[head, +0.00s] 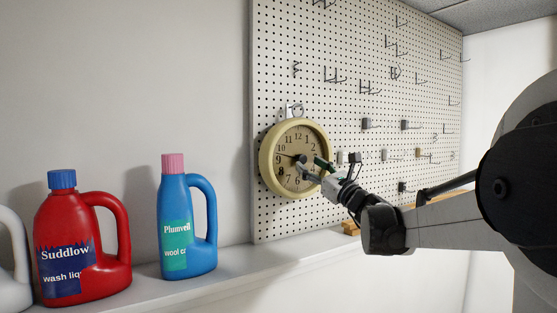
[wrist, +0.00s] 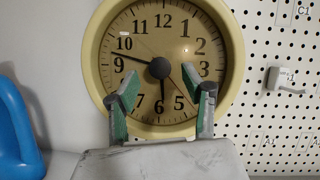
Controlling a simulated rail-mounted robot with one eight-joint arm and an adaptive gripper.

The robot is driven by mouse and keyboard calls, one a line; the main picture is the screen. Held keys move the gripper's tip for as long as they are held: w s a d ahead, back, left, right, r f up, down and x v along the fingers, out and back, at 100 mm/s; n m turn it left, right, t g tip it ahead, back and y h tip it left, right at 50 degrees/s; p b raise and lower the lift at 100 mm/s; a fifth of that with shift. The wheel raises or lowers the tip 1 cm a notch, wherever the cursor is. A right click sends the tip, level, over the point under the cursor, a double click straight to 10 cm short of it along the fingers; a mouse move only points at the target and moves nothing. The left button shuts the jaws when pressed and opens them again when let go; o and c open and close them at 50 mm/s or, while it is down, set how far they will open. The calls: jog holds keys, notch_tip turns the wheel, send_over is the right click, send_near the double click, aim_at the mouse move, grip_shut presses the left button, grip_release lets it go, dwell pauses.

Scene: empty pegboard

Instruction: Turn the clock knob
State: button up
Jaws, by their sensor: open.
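A round clock (head: 268,170) with a cream rim and tan face hangs on the pegboard. It fills the upper middle of the wrist view (wrist: 92,60). A dark round knob (wrist: 159,68) sits at its centre, with dark hands on the face; the knob also shows in the head view (head: 301,159). My gripper (head: 313,169) is in front of the clock face. In the wrist view its two green-padded fingers (wrist: 160,82) are open, one on each side below the knob. Nothing is between them, and I cannot tell the remaining depth gap to the knob.
The pegboard (head: 285,60) carries several hooks and small blocks right of the clock. A ledge (head: 240,268) runs below. On it stand a blue bottle (head: 173,207), a red jug (head: 105,280) and a white container (head: 12,255), left of the clock.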

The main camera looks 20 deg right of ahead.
aim_at(301, 159)
jog(key=shift+x, duration=1.3)
jog(key=shift+s, duration=0.1)
jog(key=shift+c, duration=0.3)
grip_shut()
jog(key=shift+n, duration=0.5)
